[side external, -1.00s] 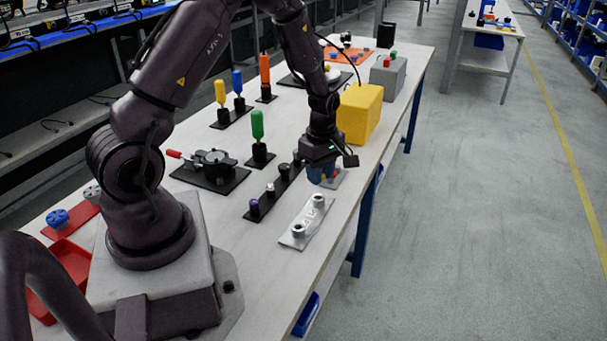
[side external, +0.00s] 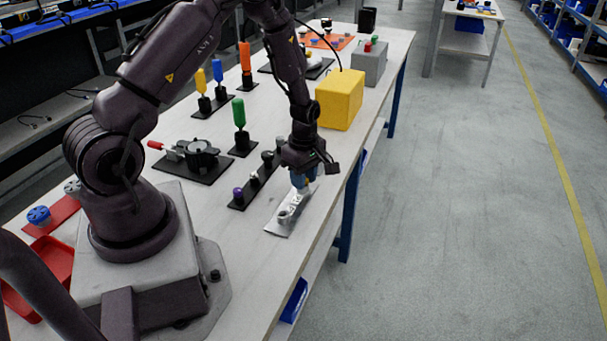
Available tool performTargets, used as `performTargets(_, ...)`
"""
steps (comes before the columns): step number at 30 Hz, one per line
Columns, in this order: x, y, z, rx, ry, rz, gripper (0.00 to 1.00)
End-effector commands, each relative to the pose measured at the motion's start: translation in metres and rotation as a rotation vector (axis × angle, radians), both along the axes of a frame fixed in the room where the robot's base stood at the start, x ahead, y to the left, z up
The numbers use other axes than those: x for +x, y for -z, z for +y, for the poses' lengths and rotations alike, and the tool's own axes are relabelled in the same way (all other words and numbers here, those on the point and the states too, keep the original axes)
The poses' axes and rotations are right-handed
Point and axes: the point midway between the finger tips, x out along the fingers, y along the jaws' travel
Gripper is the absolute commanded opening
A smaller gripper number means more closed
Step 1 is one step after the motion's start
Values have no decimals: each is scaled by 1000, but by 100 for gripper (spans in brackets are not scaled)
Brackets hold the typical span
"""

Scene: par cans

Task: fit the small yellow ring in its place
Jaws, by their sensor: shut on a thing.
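My gripper (side external: 303,182), with blue fingers, points down at the far end of a silver plate (side external: 279,228) near the table's right edge. A small patch of yellow shows at its fingertips; I take it for the small yellow ring (side external: 309,181), though its shape is mostly hidden. The gripper is shut on it. The plate bears a light grey round holder (side external: 284,214) at its near end, clear of the gripper. The far holder is largely covered by the fingers. I cannot tell whether the ring touches it.
A black strip with dark knobs (side external: 238,193) lies just left of the plate. A green-handled tool (side external: 239,112) stands behind it. A yellow block (side external: 340,98) stands beyond my gripper. A black fixture with a red lever (side external: 196,158) is further left.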

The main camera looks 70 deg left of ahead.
Motion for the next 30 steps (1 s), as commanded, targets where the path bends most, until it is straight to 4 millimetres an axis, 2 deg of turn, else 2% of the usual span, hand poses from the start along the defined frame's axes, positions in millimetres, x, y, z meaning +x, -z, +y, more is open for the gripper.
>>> performTargets(20, 0, 4, 0, 2, 1, -1, 0)
performTargets(21, 0, 4, 0, 2, 2, -2, 34)
performTargets(30, 0, 4, 0, 1, 2, -2, 36)
